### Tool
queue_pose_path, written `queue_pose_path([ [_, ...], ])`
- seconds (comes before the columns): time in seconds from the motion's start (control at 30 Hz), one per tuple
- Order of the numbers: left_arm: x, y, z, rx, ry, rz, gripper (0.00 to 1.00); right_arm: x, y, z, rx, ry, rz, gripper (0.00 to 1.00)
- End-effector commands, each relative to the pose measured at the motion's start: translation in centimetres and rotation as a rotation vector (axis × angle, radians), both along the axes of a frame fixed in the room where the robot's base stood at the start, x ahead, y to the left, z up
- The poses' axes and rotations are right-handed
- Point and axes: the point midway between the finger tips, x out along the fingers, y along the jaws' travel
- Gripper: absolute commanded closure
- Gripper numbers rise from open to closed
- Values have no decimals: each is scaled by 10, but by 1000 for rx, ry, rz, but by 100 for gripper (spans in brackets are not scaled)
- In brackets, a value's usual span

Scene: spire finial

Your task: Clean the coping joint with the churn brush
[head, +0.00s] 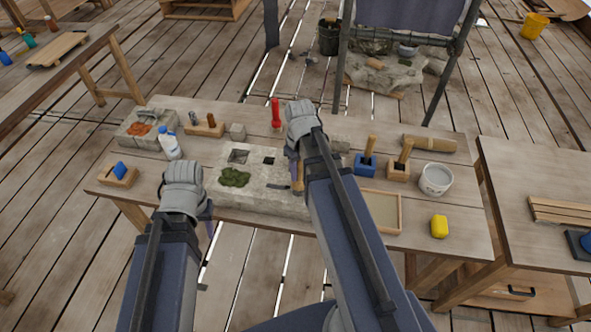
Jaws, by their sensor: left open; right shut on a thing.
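The coping (262,198) is a pale stone block at the table's front middle, with dark square recesses in its top. A green mossy patch (235,177) lies on its left part. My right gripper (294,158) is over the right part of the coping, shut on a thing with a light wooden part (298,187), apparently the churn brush. My gripper and forearm hide most of it, and I cannot tell whether its bristles touch the stone. My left gripper (185,195) is open and empty, at the table's front edge left of the coping.
Brushes in a blue holder (365,165) and wooden holder (398,171), a white bucket (435,180), tray (381,210) and yellow sponge (439,227) stand right. A white bottle (170,144), mortar block (146,128) and red cylinder (276,113) stand left and behind.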

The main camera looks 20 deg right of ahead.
Motion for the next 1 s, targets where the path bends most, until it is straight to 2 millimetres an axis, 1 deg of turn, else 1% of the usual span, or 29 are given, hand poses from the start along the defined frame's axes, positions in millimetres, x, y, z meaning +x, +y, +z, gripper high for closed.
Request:
queue_pose_path([
  [0.3, 0, 0, 1, 0, 0, 0, 57, -9, -12, 1, 0, 0, -1, 100],
  [0.67, 0, 0, 1, 0, 0, 0, 57, -11, -16, 1, 0, 0, 0, 100],
  [1.0, 0, 0, 0, 0, 0, 0, 57, -19, -28, 0, 0, -1, -1, 100],
])
